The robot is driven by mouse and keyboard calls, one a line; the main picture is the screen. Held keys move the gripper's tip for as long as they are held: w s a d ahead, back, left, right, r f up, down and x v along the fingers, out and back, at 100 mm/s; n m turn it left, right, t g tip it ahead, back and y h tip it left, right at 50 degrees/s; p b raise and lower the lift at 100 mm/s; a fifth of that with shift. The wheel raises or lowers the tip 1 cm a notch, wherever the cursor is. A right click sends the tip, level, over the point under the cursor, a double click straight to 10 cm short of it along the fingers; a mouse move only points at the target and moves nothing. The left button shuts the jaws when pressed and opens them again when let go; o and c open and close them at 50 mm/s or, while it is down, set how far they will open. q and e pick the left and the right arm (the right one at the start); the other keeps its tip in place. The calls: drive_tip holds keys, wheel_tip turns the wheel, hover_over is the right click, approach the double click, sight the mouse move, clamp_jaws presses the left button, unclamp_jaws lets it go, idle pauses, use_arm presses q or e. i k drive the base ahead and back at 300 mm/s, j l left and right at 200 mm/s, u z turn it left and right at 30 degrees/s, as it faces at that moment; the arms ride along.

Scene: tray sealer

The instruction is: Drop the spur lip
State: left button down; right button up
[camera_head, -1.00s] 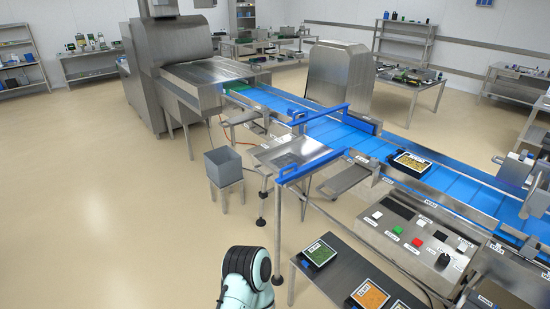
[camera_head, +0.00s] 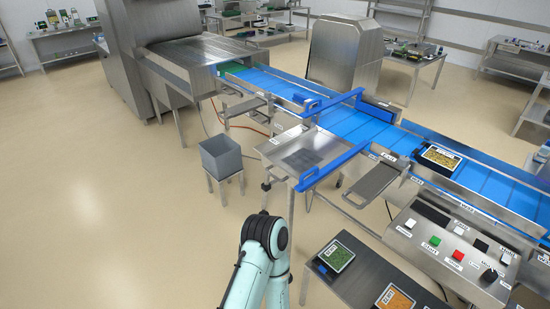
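A steel side tray (camera_head: 282,148), which looks like the spur, juts out from the near side of the blue conveyor (camera_head: 375,133). A blue bar (camera_head: 333,166) runs along the tray's right edge; it may be the spur lip, but I cannot tell for certain. A pale green and black link of my arm rises from the bottom edge, in front of the tray. Neither of my grippers shows.
A grey bin (camera_head: 221,156) stands on a small stand left of the tray. A filled food pack (camera_head: 439,158) lies on the belt. A button panel (camera_head: 445,247) and a dark table with packs (camera_head: 337,257) are at the lower right. The floor at left is clear.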

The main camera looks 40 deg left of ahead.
sight(276, 171)
drive_tip(key=i+j, duration=0.1)
drive_tip(key=j, duration=0.4)
drive_tip(key=i+j, duration=0.1)
drive_tip(key=j, duration=0.35)
drive_tip(key=i+j, duration=0.1)
drive_tip(key=j, duration=0.4)
drive_tip(key=i+j, duration=0.1)
drive_tip(key=j, duration=0.4)
drive_tip(key=i+z, duration=0.05)
